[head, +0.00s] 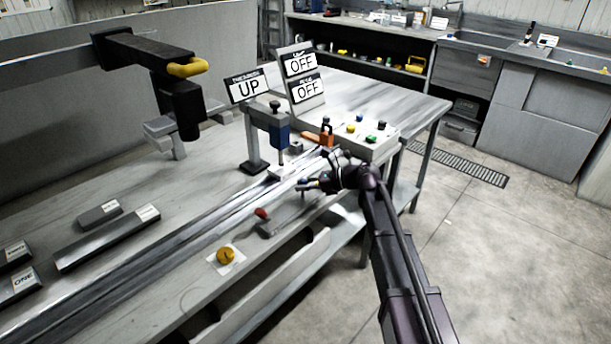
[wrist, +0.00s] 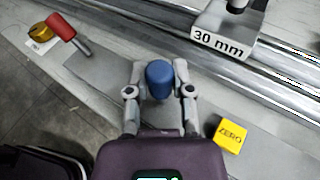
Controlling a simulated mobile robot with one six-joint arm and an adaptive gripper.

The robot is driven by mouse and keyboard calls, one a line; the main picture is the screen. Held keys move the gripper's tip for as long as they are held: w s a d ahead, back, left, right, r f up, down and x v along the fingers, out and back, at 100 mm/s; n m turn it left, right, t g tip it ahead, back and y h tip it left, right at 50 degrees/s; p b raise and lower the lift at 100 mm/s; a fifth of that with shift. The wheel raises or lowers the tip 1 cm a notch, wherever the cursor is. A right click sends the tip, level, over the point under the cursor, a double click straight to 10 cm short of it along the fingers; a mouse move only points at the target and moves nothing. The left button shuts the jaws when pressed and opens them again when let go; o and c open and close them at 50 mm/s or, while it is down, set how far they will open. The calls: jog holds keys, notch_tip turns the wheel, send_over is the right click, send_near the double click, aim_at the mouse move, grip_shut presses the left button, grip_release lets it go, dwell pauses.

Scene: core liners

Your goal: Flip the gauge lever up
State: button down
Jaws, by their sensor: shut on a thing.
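A rounded blue knob (wrist: 159,80) sits between my two fingertips in the wrist view. My gripper (wrist: 158,68) is shut on it. It looks like the grip of the gauge lever, but its shaft and base are hidden. In the head view my gripper (head: 308,184) is at the bench's front edge, just in front of the blue-bodied gauge (head: 277,130). A block marked 30 mm (wrist: 222,42) lies across the rails in the wrist view.
A red-handled lever (head: 262,213) and a yellow knob (head: 225,255) are left of my gripper along the front edge. A yellow ZERO block (wrist: 229,134) is close to its right in the wrist view. A button box (head: 365,141) with an orange lever (head: 326,136) stands behind.

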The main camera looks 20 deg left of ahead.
jog(key=shift+s+a+n+t+h+p, duration=0.2)
jog(key=shift+s+n+t+h+p, duration=0.15)
jog(key=shift+s+n+t+p, duration=0.15)
jog(key=shift+s+a+n+t+h+p, duration=0.15)
jog(key=shift+s+n+t+h+p, duration=0.2)
jog(key=shift+n+p, duration=0.25)
jog(key=shift+s+a+f+n+t+h+p, duration=0.25)
jog(key=shift+s+f+n+t+h+p, duration=0.15)
jog(key=shift+n+t+h, duration=0.35)
jog(key=shift+c, duration=2.4)
grip_release()
